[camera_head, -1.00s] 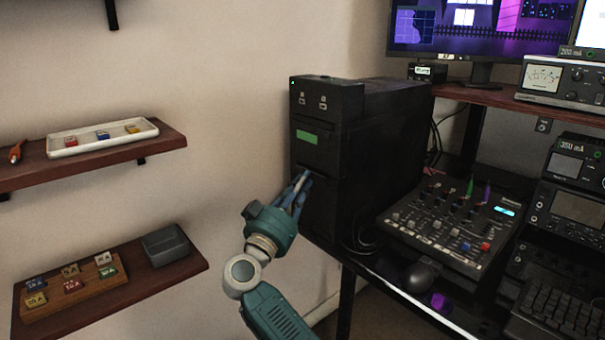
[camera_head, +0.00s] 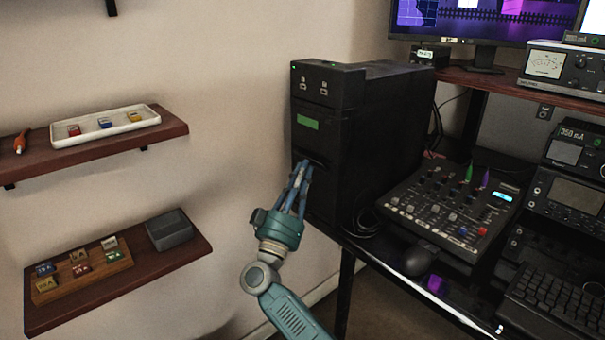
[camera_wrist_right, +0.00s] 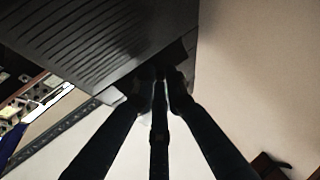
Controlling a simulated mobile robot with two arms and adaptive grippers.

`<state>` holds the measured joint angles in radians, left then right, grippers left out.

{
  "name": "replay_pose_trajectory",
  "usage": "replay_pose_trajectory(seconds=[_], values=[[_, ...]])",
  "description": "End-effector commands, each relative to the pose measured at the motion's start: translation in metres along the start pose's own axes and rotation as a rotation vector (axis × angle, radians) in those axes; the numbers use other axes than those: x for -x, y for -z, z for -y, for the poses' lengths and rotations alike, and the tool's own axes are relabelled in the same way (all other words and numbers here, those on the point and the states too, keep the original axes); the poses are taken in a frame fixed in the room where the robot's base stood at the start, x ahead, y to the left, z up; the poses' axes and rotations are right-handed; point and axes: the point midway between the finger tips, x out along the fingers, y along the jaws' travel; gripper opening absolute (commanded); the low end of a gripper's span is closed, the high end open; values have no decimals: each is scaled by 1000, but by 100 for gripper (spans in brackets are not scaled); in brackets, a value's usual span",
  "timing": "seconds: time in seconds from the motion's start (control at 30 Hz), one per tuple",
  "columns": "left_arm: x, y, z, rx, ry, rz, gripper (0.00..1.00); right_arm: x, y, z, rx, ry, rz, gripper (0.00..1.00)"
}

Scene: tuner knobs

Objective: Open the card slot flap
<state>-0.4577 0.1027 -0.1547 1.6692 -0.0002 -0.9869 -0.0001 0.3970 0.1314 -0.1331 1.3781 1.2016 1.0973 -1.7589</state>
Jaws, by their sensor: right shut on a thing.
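The black computer tower (camera_head: 370,120) stands at the left end of the desk, its front facing left. The front has a green label (camera_head: 308,122) and, below it, a dark slot area with the flap (camera_head: 318,160). My right gripper (camera_head: 302,166) is at the left side of this area, with its fingertips close together. In the right wrist view its fingertips (camera_wrist_right: 160,80) are shut on a dark edge at the ribbed black casing (camera_wrist_right: 100,35), which appears to be the flap. The fingers hide much of it, so its angle is unclear. My left gripper is not in view.
Two wooden shelves are on the left wall, with a white tray (camera_head: 105,128) above and a grey box (camera_head: 169,230) below. A mixer (camera_head: 450,208) and a mouse (camera_head: 420,260) lie right of the tower. Open space lies left of the tower front.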

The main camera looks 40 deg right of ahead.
Motion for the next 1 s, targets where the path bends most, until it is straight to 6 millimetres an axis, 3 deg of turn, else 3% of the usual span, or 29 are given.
replay_pose_trajectory(seconds=[0.17,0.2,0.23,0.57,0.77,1.0], values=[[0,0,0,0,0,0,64,2,1,2,0,5,-2,0],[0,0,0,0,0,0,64,2,1,2,0,5,-2,16],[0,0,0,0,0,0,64,2,1,2,0,5,-2,19],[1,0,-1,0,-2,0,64,4,0,1,0,2,1,19],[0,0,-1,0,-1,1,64,33,-1,2,0,5,5,19],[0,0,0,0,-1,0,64,85,0,2,0,6,4,19]])
